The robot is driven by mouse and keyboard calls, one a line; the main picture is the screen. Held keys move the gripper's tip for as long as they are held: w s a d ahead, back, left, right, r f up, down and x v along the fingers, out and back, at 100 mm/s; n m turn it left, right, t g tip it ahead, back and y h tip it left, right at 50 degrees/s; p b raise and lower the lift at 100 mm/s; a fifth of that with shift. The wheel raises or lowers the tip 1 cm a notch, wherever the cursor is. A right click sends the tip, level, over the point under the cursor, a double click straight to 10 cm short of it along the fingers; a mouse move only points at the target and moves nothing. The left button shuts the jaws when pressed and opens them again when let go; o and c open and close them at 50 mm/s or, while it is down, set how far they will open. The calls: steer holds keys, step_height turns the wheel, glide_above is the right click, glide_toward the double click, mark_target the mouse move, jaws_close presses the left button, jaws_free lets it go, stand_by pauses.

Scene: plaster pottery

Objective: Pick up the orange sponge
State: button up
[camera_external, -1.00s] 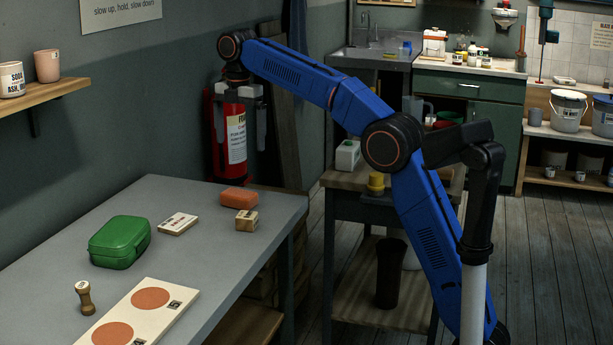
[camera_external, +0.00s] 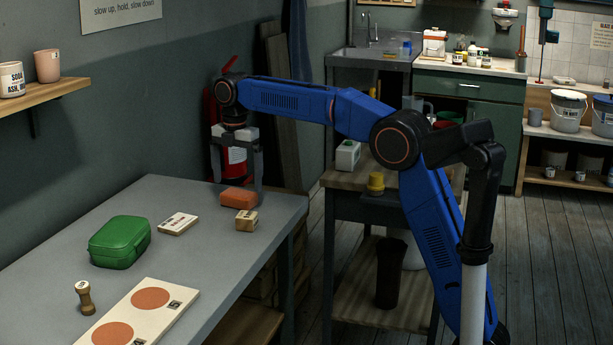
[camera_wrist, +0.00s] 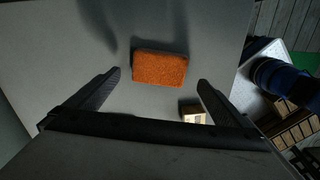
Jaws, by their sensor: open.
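The orange sponge (camera_external: 238,197) lies flat near the back right of the grey table (camera_external: 180,252). My gripper (camera_external: 238,186) is open and points down just above and around the sponge's far side in the external view. In the wrist view the sponge (camera_wrist: 160,68) lies ahead of my gripper (camera_wrist: 160,80), centred between the two spread fingertips. Nothing is between the fingers that I can see held, and no contact with the sponge shows.
A small wooden block (camera_external: 246,219) stands close in front of the sponge; it also shows by the right finger in the wrist view (camera_wrist: 193,117). A white labelled block (camera_external: 177,223), a green box (camera_external: 120,242), a wooden stamp (camera_external: 84,297) and a board with orange discs (camera_external: 138,312) are further left.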

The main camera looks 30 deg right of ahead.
mark_target(238, 193)
steer(key=shift+w+d+f, duration=0.1)
steer(key=shift+f, duration=1.35)
steer(key=shift+w+d+f, duration=0.1)
steer(key=shift+f, duration=1.3)
steer(key=c, duration=1.1)
